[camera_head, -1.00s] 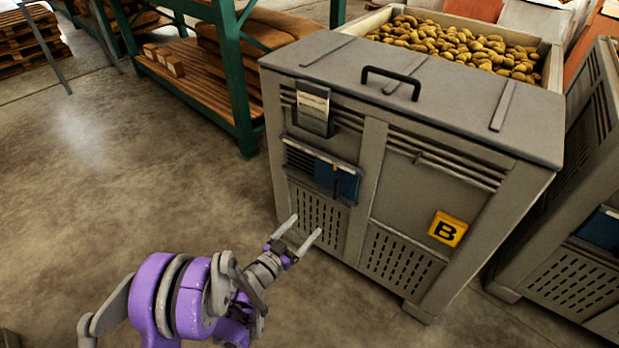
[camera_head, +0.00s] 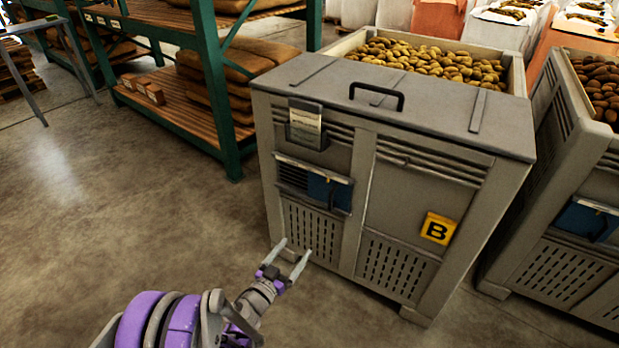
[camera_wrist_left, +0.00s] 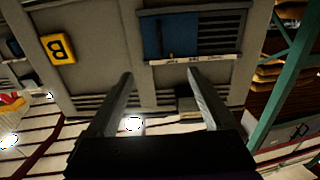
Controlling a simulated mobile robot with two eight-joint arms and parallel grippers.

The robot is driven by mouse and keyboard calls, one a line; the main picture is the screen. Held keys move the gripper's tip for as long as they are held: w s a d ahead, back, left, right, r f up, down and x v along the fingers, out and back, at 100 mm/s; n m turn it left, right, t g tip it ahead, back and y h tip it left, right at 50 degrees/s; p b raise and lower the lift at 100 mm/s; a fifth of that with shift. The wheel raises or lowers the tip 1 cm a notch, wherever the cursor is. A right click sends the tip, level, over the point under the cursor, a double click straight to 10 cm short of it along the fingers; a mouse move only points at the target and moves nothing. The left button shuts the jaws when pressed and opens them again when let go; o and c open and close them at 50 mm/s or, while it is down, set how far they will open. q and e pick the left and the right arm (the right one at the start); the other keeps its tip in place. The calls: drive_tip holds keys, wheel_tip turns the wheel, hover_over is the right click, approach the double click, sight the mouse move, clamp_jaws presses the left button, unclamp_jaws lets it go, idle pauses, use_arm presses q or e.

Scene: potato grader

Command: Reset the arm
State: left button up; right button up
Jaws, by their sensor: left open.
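My left gripper (camera_head: 291,258) is open with nothing between its two fingers. In the head view it is low in front of the grey crate (camera_head: 401,222), near its lower left front panel; I cannot tell the exact gap. My right gripper is not in view.
Potatoes (camera_head: 430,62) fill the crate's open rear part. A second crate (camera_head: 560,245) with a blue latch stands close by on the right. A green rack (camera_head: 208,80) with sacks stands at the left back. The concrete floor (camera_head: 110,210) on the left is clear.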

use_arm(q)
drive_tip(key=a+r+n+y, duration=0.4)
drive_tip(key=a+r+y, duration=0.2)
drive_tip(key=a+r, duration=0.1)
drive_tip(key=s+a+r+n+g+y, duration=0.25)
drive_tip(key=s+a+y, duration=0.2)
drive_tip(key=s, duration=0.25)
drive_tip(key=s+d+f+m+g+h, duration=0.1)
drive_tip(key=s+f+g, duration=0.3)
drive_tip(key=s, duration=0.9)
drive_tip(key=s+d+f+g+h, duration=0.15)
drive_tip(key=s+g, duration=0.35)
drive_tip(key=s, duration=0.8)
wheel_tip(320, 180, up, 29)
drive_tip(key=p, duration=2.6)
drive_tip(key=shift+a+t, duration=0.2)
drive_tip(key=shift+t, duration=0.25)
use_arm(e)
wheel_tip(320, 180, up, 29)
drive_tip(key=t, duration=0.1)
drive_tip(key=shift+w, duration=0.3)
use_arm(q)
drive_tip(key=shift+s+f, duration=0.1)
drive_tip(key=shift+s, duration=0.05)
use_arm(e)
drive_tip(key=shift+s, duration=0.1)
